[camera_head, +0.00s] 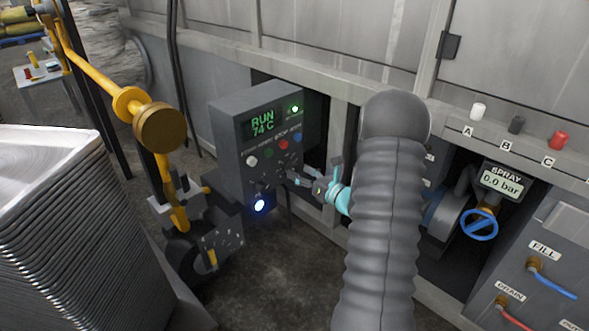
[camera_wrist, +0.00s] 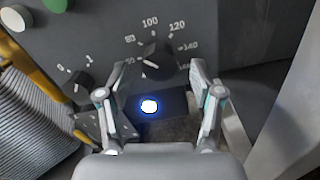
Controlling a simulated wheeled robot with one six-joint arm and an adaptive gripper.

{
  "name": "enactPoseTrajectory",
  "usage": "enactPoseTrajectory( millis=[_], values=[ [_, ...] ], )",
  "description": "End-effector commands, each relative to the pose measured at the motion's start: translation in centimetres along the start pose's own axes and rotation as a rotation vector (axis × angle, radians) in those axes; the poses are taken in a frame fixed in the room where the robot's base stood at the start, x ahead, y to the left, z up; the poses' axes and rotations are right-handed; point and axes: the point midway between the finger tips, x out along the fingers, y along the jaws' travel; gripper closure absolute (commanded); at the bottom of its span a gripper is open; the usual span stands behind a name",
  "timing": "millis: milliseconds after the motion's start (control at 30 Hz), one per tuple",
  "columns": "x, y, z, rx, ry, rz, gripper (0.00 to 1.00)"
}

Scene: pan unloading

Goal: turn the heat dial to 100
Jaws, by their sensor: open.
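The heat dial (camera_wrist: 157,64) is a dark round knob on the grey panel in the wrist view. Around it are white marks including 100 at the top, 120 and 140. Its pale pointer mark appears to point left, below 100; the exact value is too small to read. My gripper (camera_wrist: 152,76) is open, with one finger to each side of the dial and no clear contact. In the head view my gripper (camera_head: 308,183) is at the control box (camera_head: 232,130), hiding the dial's area. The box's green display (camera_head: 263,123) reads RUN 74 C.
A smaller dial (camera_wrist: 78,82) sits left of the heat dial. A glowing blue-white light (camera_wrist: 149,106) is below it. Green (camera_wrist: 57,4) and white (camera_wrist: 14,18) buttons are above left. A yellow arm-like fixture (camera_head: 160,128) stands left of the box, near stacked pans (camera_head: 60,230).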

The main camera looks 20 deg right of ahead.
Motion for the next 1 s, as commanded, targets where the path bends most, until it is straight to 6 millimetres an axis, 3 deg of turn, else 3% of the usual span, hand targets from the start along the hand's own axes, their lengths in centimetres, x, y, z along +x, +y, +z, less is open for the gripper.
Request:
enactPoseTrajectory(
  millis=[233,633,867,1000],
  values=[
    [2.9,0.1,0.0,0.0,0.001,0.002,0.34],
    [3.5,0.0,0.0,0.0,0.0,0.0,0.34],
    [3.5,0.0,0.0,0.0,0.0,0.0,0.92],
    [3.4,-0.1,0.1,0.002,0.0,-0.001,0.94]
  ],
)
